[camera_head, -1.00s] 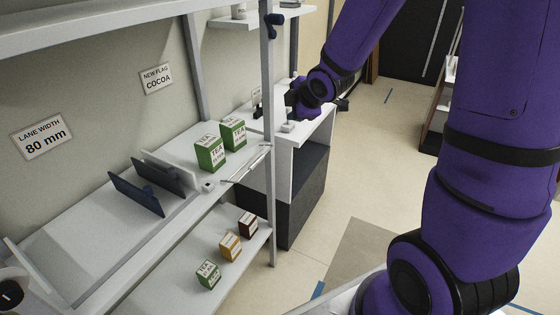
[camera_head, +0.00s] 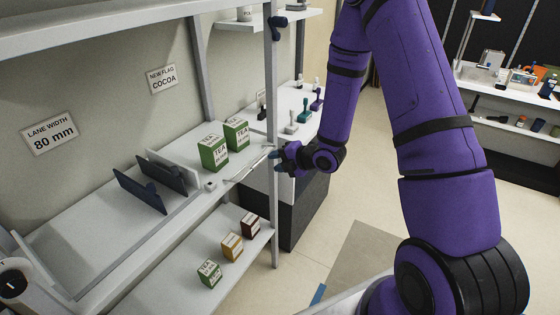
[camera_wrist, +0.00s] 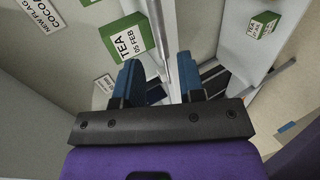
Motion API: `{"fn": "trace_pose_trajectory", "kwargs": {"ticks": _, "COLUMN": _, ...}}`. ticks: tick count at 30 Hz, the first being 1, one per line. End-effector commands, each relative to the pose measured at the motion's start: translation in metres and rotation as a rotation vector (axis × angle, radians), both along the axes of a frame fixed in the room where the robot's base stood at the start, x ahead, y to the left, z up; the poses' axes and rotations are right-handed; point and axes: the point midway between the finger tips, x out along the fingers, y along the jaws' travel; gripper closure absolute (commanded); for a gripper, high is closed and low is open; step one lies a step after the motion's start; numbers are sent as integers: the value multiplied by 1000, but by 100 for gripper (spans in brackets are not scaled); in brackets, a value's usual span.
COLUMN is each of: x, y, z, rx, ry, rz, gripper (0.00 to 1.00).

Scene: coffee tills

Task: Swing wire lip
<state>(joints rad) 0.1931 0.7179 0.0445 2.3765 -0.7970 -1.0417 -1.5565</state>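The wire lip appears as a thin pale rod (camera_head: 250,166) along the front edge of the shelf, in front of two green and white tea boxes (camera_head: 213,152). In the wrist view a grey rod (camera_wrist: 158,38) runs down the middle, its lower end between my fingertips. My gripper (camera_head: 277,158) is at the shelf's right end, close to the upright post and the rod's right end. In the wrist view its two blue fingers (camera_wrist: 160,80) are apart, with the rod between them. I cannot tell whether either finger touches it.
A grey upright post (camera_head: 272,200) stands beside my gripper. Blue dividers (camera_head: 140,190) stand on the shelf left of the tea. Small boxes (camera_head: 232,246) sit on the lower shelf. A counter (camera_head: 287,112) with several stampers lies behind.

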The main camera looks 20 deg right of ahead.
Motion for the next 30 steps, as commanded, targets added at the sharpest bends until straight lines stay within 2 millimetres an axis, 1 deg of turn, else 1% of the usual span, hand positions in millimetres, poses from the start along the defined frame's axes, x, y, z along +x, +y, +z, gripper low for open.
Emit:
{"fn": "trace_pose_trajectory", "kwargs": {"ticks": 18, "x": 53, "y": 39, "z": -34, "rx": 1, "ry": 2, "rz": -1, "gripper": 64}}
{"fn": "trace_pose_trajectory", "kwargs": {"ticks": 19, "x": 54, "y": 39, "z": -34, "rx": 0, "ry": 2, "rz": -2, "gripper": 66}}
{"fn": "trace_pose_trajectory", "kwargs": {"ticks": 20, "x": 53, "y": 38, "z": -33, "rx": 0, "ry": 2, "rz": -2, "gripper": 73}}
{"fn": "trace_pose_trajectory", "kwargs": {"ticks": 21, "x": 53, "y": 38, "z": -33, "rx": 0, "ry": 2, "rz": -2, "gripper": 82}}
{"fn": "trace_pose_trajectory", "kwargs": {"ticks": 23, "x": 53, "y": 38, "z": -33, "rx": 0, "ry": 2, "rz": -2, "gripper": 96}}
{"fn": "trace_pose_trajectory", "kwargs": {"ticks": 24, "x": 53, "y": 38, "z": -33, "rx": 0, "ry": 2, "rz": -2, "gripper": 100}}
{"fn": "trace_pose_trajectory", "kwargs": {"ticks": 30, "x": 52, "y": 38, "z": -36, "rx": -1, "ry": 3, "rz": -2, "gripper": 100}}
